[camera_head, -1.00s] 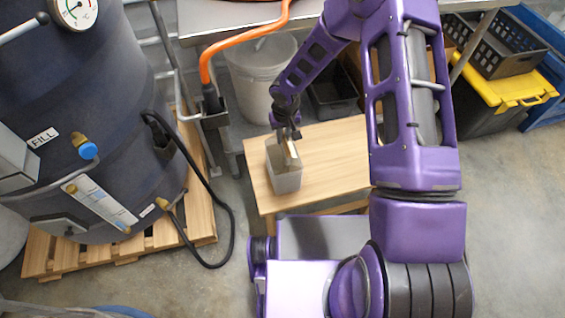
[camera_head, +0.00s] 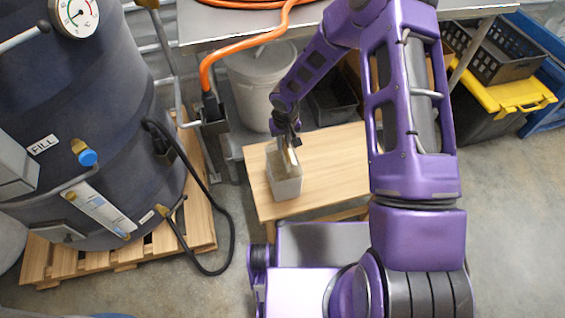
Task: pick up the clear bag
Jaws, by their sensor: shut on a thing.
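The clear bag (camera_head: 285,187) is a boxy, see-through grey shape with a paler tan part at its top. It stands upright at the left end of the low wooden table (camera_head: 335,165). My gripper (camera_head: 291,146) reaches down from above and is shut on the upper part of the bag. The fingertips are small and dark here, and the exact grip is hard to make out. I cannot tell whether the bag's base touches the table.
A dark tank (camera_head: 90,130) with a gauge stands on a pallet (camera_head: 130,250) at left. A white bucket (camera_head: 255,85) is behind the table, under a metal bench (camera_head: 350,18) with an orange cable. Crates (camera_head: 505,55) are at right. The table's right part is clear.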

